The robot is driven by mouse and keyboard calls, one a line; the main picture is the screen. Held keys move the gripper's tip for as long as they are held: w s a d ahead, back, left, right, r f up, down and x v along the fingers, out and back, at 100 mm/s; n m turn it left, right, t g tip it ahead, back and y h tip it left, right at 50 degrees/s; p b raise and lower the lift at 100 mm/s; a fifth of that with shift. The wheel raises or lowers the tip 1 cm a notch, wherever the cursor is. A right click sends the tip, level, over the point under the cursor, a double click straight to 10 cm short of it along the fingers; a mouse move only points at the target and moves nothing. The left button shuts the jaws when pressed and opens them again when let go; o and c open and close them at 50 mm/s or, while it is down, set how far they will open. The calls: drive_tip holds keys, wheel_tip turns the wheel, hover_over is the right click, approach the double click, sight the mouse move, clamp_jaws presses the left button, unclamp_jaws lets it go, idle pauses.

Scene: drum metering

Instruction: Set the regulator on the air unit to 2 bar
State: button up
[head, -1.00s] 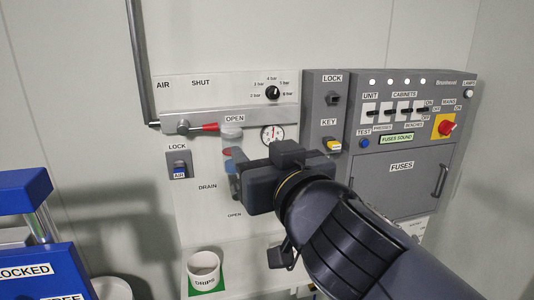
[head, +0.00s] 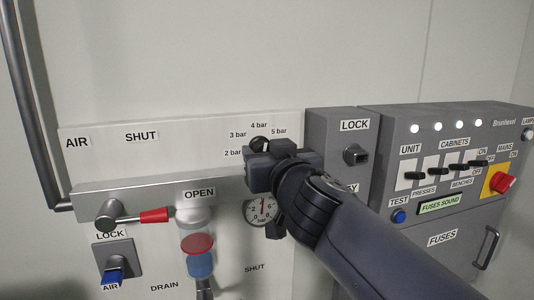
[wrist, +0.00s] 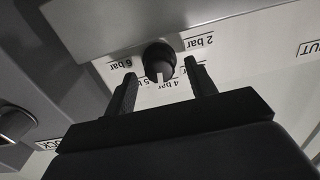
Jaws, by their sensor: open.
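The regulator is a small round black knob (head: 259,143) on the white air panel, ringed by bar labels and partly hidden by my gripper in the head view. The wrist view shows the knob (wrist: 159,58) between my fingers, with a pale mark on the side towards the 4 bar and 5 bar labels. My gripper (wrist: 160,74) is open, one finger on each side of the knob with a gap visible; I cannot tell how far they reach along it. The round pressure gauge (head: 258,211) sits below, partly covered by my gripper; its reading is too small to tell.
A grey rail with a red-tipped lever (head: 153,216) crosses the panel left of and below the knob. The grey lock box (head: 336,130) and the fuses cabinet (head: 442,235) stand out to the right. The wall above the panel is clear.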

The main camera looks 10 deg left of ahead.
drive_tip(key=shift+c, duration=0.3)
drive_tip(key=c, duration=0.9)
drive_tip(key=shift+n, duration=0.3)
drive_tip(key=n, duration=2.1)
drive_tip(key=shift+a+f, duration=0.2)
drive_tip(key=shift+f, duration=0.05)
drive_tip(key=shift+n, duration=0.4)
